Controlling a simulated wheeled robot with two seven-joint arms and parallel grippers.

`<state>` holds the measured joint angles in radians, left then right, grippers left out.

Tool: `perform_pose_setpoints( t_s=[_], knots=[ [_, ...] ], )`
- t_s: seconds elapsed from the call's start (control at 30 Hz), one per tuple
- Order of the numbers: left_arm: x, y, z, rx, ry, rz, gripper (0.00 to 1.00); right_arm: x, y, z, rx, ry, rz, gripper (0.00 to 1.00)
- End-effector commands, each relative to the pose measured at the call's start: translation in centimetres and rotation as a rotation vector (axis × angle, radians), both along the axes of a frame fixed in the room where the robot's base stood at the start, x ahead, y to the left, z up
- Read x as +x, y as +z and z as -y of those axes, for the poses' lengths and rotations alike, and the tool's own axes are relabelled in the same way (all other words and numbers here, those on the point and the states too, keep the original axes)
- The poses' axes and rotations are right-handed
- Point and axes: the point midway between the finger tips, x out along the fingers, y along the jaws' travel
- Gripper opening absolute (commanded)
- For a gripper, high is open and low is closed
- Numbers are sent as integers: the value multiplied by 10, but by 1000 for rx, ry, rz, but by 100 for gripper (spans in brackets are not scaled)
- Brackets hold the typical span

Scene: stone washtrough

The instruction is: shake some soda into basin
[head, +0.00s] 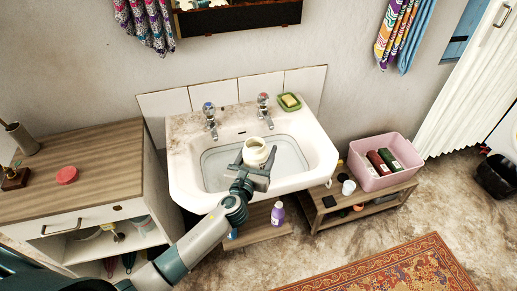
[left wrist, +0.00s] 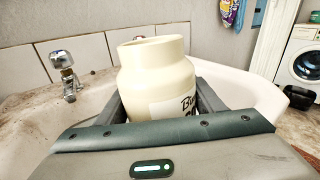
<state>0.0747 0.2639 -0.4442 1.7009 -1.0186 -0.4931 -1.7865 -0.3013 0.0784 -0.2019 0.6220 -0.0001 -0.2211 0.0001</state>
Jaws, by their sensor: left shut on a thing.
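A cream-coloured jar (head: 257,151) with a wide open mouth is held over the white basin (head: 317,146). My left gripper (head: 257,170) is shut on the jar, its fingers on either side. In the left wrist view the jar (left wrist: 152,75) stands nearly upright between the fingers, with a label partly reading "B..." on its right side. Its contents are hidden in both views. The basin holds what looks like a grey tub or water. My right gripper is not in view.
Two taps (head: 209,116) (head: 264,105) stand at the basin's back, with a green soap dish (head: 289,103) at the back right. A wooden cabinet (head: 75,172) is on the left. A pink crate (head: 372,182) sits on a low bench at the right.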

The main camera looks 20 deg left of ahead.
Motion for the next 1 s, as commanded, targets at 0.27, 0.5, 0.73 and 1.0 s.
perform_pose_setpoints(
  t_s=[0.27, 0.5, 0.73, 1.0],
  knots=[
    [-1, 4, 1, -40, 0, -26, 25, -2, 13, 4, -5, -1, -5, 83],
    [-2, 4, 3, -76, 0, -52, 25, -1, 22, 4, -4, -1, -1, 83],
    [-2, 4, 4, -111, 0, -78, 25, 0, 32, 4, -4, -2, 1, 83],
    [-3, 4, 5, -151, -1, -105, 25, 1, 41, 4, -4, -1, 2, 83]
  ],
)
